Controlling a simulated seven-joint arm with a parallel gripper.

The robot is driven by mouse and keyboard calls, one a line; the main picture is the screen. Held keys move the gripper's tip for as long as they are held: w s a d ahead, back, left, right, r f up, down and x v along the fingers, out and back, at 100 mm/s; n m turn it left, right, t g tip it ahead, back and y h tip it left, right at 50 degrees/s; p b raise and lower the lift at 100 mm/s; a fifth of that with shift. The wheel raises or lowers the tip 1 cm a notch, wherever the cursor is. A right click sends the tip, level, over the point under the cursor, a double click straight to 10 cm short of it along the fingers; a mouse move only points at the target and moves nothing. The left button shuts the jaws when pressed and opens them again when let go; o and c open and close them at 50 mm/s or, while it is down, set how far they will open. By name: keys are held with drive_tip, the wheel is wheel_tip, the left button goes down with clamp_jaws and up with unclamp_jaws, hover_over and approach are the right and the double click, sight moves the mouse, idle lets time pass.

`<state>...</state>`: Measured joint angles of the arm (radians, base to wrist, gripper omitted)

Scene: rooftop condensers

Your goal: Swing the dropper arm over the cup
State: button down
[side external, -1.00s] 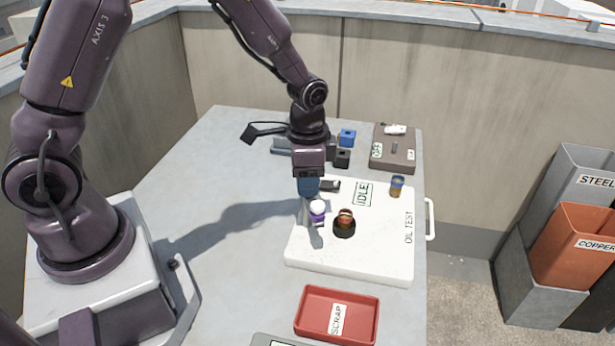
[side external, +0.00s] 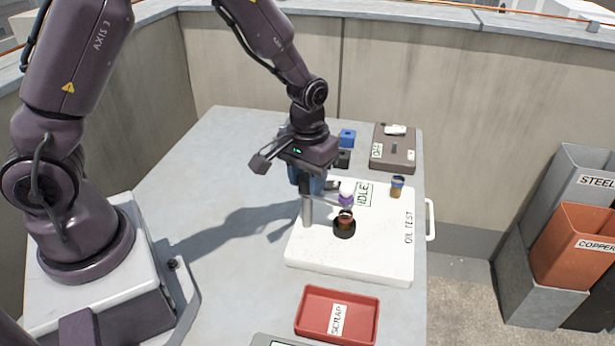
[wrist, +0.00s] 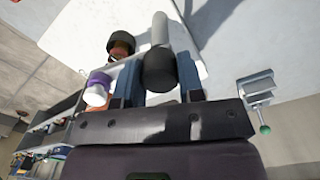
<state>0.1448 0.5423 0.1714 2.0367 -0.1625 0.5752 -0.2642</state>
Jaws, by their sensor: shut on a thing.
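The dropper arm stands on a grey post (side external: 307,210) on a white board. Its dropper (side external: 346,192) has a white bulb and purple collar, also seen in the wrist view (wrist: 97,90). My gripper (side external: 307,189) is shut on the dark top of the post (wrist: 159,70), between its blue fingers. The cup (side external: 345,217), holding amber-brown liquid, sits in a black holder on the board. In the side view the dropper appears directly above the cup, its lower end close to the rim; exact alignment in depth is unclear. The cup also shows in the wrist view (wrist: 121,44).
The white board (side external: 350,259) is marked OIL TEST and IDLE. A blue-rimmed amber jar (side external: 397,187) stands at its back right. A red SCRAP tray (side external: 313,329) lies in front. A brown box (side external: 394,149) and blue block (side external: 348,137) are behind. The table's left is clear.

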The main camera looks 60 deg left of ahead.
drive_tip(key=shift+n, duration=1.1)
drive_tip(key=c, duration=0.7)
unclamp_jaws()
drive_tip(key=shift+c, duration=0.2)
wheel_tip(320, 180, up, 13)
